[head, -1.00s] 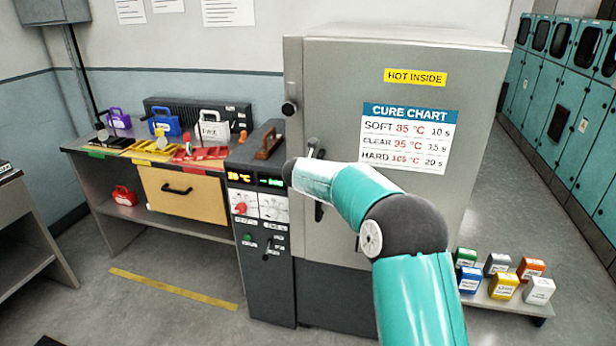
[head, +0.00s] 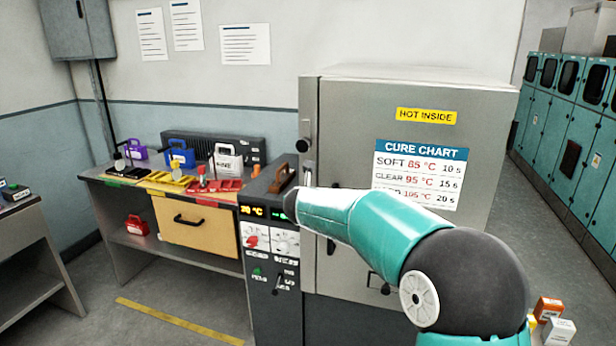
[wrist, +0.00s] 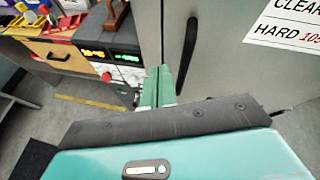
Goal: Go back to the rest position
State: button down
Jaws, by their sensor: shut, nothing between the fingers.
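My gripper (wrist: 158,87) shows in the wrist view as two green fingers side by side, shut and empty. It points toward the gap between the control panel and the oven door. In the head view my arm reaches forward from the lower right, and its forward end hides the fingers. The grey oven cabinet (head: 340,110) stands ahead with its door shut; its dark handle (wrist: 187,52) is just right of and above my fingers in the wrist view. The control panel (head: 268,240) with lit displays stands left of the oven and also shows in the wrist view (wrist: 112,58).
A workbench (head: 88,178) at left carries coloured trays and several bags, with a wooden drawer (head: 205,236) below. A red bag (head: 137,226) sits on its lower shelf. Small coloured boxes (head: 548,308) are at lower right, partly hidden by my arm. Floor is clear at front left.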

jog(key=s+r+n+y, duration=0.3)
jog(key=s+r+n, duration=0.2)
jog(key=s+n, duration=0.45)
jog(key=s+r+n+y, duration=0.3)
jog(key=s+r+n, duration=0.1)
jog(key=s+n, duration=0.6)
jog(key=s+d+f+n+g+h, duration=0.1)
jog(key=s+d+f+n, duration=0.3)
jog(key=s, duration=0.5)
jog(key=s+d+f+n+g+h, duration=0.2)
jog(key=s+d+f+n+g, duration=0.2)
jog(key=s, duration=0.5)
jog(key=s+d+f+n+g+h, duration=0.1)
jog(key=s+d+f+n+g, duration=0.1)
jog(key=s+d+n, duration=0.3)
jog(key=s+f+n, duration=0.1)
jog(key=s+n, duration=0.1)
jog(key=s, duration=0.2)
jog(key=shift+s+d+f, duration=0.25)
jog(key=shift+d+f, duration=0.15)
jog(key=shift+n, duration=0.25)
